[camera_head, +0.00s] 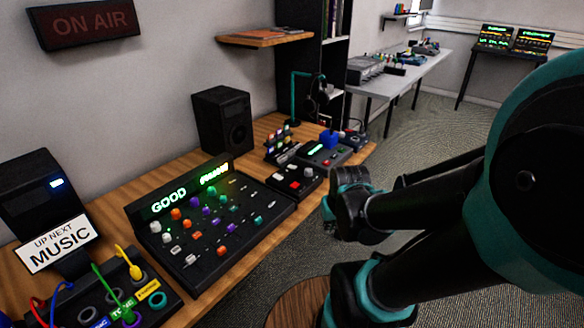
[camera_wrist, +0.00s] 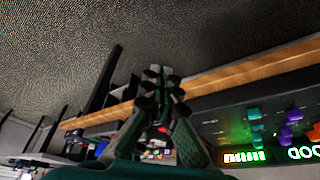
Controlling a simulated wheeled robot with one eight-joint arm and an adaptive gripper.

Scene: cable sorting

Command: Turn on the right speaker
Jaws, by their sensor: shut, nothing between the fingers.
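The right speaker (camera_head: 222,119) is a black box standing on the wooden desk against the wall, behind the mixing console. No lit light shows on its visible faces. The left speaker (camera_head: 45,195) stands at the left edge and has a lit blue-white light near its upper right. My gripper (camera_head: 330,207) is in front of the desk's edge, right of the console and apart from the right speaker. In the wrist view my gripper (camera_wrist: 160,80) shows its fingers together with nothing between them. The right speaker cannot be made out in the wrist view.
The mixing console (camera_head: 190,230) with many knobs and a lit display lies between my gripper and the wall. Smaller control boxes (camera_head: 293,181) and a headphone stand (camera_head: 294,97) are at the desk's right end. A cable box (camera_head: 105,300) is at lower left. A shelf (camera_head: 265,38) hangs above.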

